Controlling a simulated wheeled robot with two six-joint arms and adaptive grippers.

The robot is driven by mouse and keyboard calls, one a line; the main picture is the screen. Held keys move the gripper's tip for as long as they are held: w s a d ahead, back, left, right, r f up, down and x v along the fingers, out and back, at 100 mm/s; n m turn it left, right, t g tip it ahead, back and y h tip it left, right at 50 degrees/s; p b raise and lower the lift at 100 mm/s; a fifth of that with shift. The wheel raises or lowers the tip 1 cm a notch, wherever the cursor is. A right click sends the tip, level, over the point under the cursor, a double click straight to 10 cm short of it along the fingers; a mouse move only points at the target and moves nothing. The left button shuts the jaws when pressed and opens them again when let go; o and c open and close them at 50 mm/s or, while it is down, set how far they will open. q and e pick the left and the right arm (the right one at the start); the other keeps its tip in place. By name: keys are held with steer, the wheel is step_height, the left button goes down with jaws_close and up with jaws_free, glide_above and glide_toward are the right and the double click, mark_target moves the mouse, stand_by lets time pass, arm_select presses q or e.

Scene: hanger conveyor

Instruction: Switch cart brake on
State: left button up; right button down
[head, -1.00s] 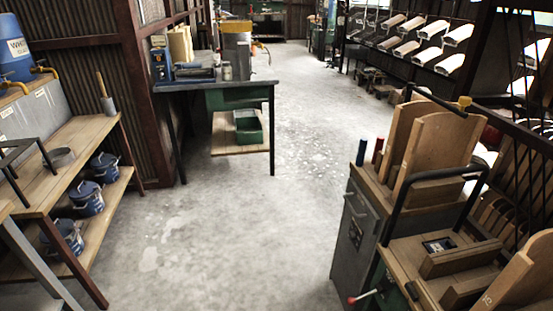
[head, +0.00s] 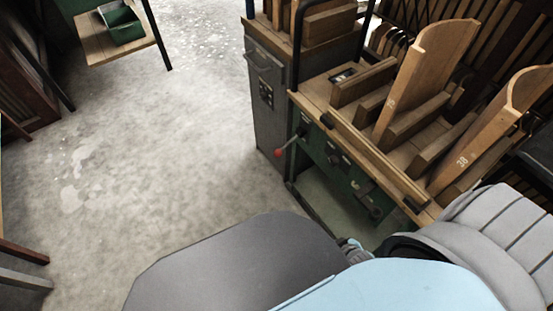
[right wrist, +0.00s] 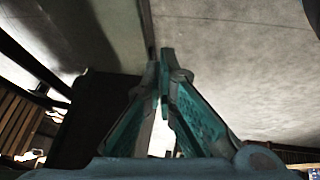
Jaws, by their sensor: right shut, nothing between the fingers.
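The cart (head: 318,98) stands right of centre in the head view. It has a green frame and a wooden top with upright wooden boards. A lever with a red knob (head: 279,153) sticks out to the left from its green front side. My right arm shows at the lower right of the head view, near the cart's front. In the right wrist view my right gripper (right wrist: 165,58) is shut and empty, with teal fingers together at the tips. I cannot make out contact between it and the lever. My left gripper is not in view.
A grey cabinet (head: 268,95) stands just left of and behind the cart. A workbench shelf with a green bin (head: 121,25) is at the upper left. Concrete floor (head: 160,140) left of the cart is clear. Dark racks stand behind the cart.

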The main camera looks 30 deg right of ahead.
steer(key=w+t+b, duration=0.4)
steer(key=w+t, duration=0.1)
steer(key=w, duration=0.7)
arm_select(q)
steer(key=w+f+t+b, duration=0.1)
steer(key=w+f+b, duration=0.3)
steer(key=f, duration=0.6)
arm_select(e)
step_height(320, 180, up, 22)
steer(key=n+t+y+b, duration=0.1)
steer(key=n+t+y, duration=0.35)
steer(key=t, duration=0.45)
glide_above(280, 151)
steer(key=a, duration=0.2)
steer(key=shift+s+d+f+m+y+b, duration=0.15)
steer(key=shift+s+d+f+m+b, duration=0.15)
steer(key=shift+f+b, duration=0.35)
steer(key=shift+s+d+f+m+y+b, duration=0.15)
steer(key=shift+s+d+f+b, duration=0.1)
steer(key=shift+s+f+b, duration=0.25)
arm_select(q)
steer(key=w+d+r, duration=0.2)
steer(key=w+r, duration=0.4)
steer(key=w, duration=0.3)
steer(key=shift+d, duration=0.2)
arm_select(e)
steer(key=shift+f, duration=0.15)
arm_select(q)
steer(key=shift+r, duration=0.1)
